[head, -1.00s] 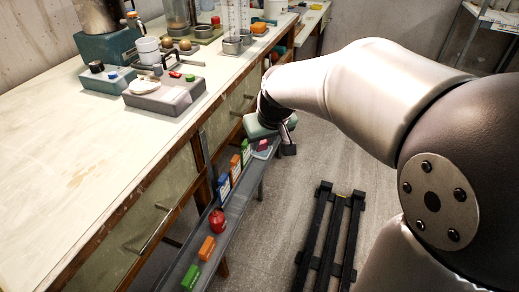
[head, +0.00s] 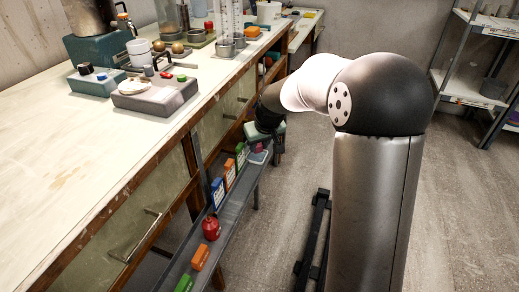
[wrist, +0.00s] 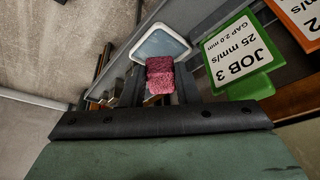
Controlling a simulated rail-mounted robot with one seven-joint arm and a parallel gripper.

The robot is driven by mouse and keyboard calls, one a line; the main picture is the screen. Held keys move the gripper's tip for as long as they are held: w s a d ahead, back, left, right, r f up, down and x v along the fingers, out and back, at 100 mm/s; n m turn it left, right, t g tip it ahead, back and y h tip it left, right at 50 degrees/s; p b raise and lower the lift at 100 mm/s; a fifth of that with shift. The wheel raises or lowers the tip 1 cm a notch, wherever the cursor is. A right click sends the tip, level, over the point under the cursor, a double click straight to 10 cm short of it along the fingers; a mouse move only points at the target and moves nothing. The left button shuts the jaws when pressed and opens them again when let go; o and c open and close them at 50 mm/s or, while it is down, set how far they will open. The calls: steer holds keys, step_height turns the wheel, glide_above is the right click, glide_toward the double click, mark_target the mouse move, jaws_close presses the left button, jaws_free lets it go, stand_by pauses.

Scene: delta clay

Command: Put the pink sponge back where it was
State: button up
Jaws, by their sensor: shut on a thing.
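The pink sponge (wrist: 160,76) is a rough, speckled block in the wrist view, held between the two dark fingers of my gripper (wrist: 159,82). Past it is a small blue-grey dish with a pale rim (wrist: 160,42); the sponge overlaps the dish's near edge in the picture. I cannot tell whether they touch. In the head view my gripper (head: 266,139) is over the far part of the low grey trough, with the sponge (head: 259,147) small just above the dish (head: 257,156). The gripper body partly hides this spot.
The narrow grey trough (head: 222,222) runs along the bench front. It holds a green card stand (wrist: 250,88) reading JOB 3, an orange card (wrist: 298,18), a red bottle (head: 211,228) and an orange block (head: 200,257). The bench edge and drawers are close on the left.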

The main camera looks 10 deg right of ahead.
steer(key=shift+f, duration=0.65)
steer(key=shift+f+b, duration=0.3)
steer(key=shift+f, duration=0.1)
steer(key=o, duration=0.9)
steer(key=shift+o, duration=0.2)
steer(key=shift+r, duration=0.1)
steer(key=shift+r+p, duration=0.35)
steer(key=p+v, duration=0.3)
steer(key=v, duration=0.9)
steer(key=s+f+m+g, duration=0.1)
steer(key=s+f, duration=0.3)
steer(key=s, duration=1.1)
steer(key=s+f+m+g+h, duration=0.1)
steer(key=s+f+g, duration=0.3)
steer(key=s, duration=1.1)
steer(key=shift+f, duration=0.2)
